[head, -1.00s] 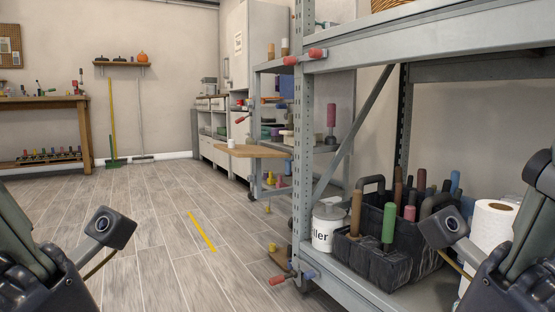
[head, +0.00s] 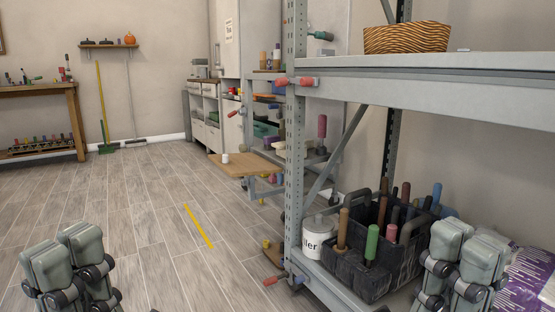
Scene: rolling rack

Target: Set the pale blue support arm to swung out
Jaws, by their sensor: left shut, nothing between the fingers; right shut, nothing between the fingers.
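A wooden flap board (head: 240,166) sticks out from the far rack, with a small white object on it. Pale blue-grey metal (head: 266,187) shows below it; it is small and partly hidden, and I cannot tell whether it is the pale blue support arm or how far it is swung. My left gripper (head: 62,247) is shut and empty, low at the left, far in front of the flap. My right gripper (head: 458,240) is shut and empty, low at the right, in front of the near rack.
The near grey metal rack (head: 298,140) stands at the right, with red-ended handles (head: 295,82) on its post. A black tool caddy (head: 345,272) and a white pot (head: 318,240) sit on its lower shelf. A workbench (head: 40,96) is far left. Open floor lies at centre left.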

